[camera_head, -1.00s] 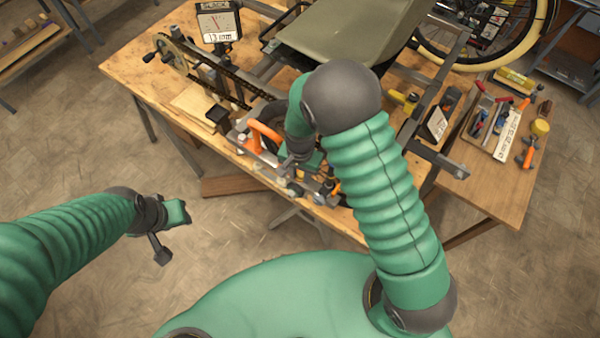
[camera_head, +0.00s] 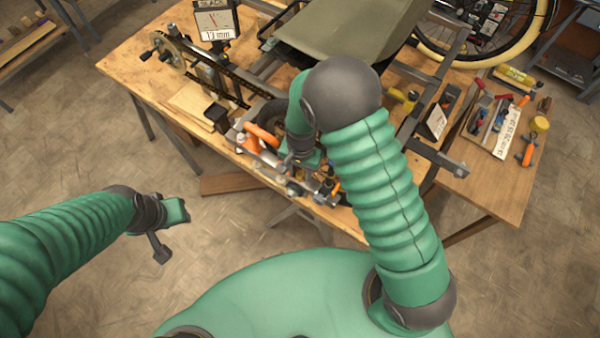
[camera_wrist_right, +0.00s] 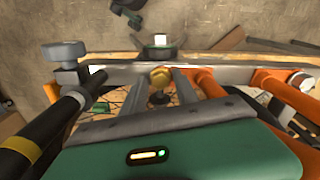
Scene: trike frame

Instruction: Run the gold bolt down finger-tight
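The gold bolt (camera_wrist_right: 160,77) shows in the right wrist view at a grey metal bar (camera_wrist_right: 215,71) of the trike frame. My right gripper (camera_wrist_right: 160,72) has one grey finger on each side of the bolt head. A narrow gap seems to show beside the head, so the fingers look open around it; contact is not clear. How far the bolt is seated cannot be told. In the head view my right arm hides the bolt and most of the right gripper (camera_head: 300,170). My left gripper (camera_head: 176,210) hangs over the floor, away from the bench; its fingers are unclear.
A black tube with a yellow band (camera_wrist_right: 35,145) lies close left in the wrist view. A tool tray (camera_head: 492,125) sits right.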

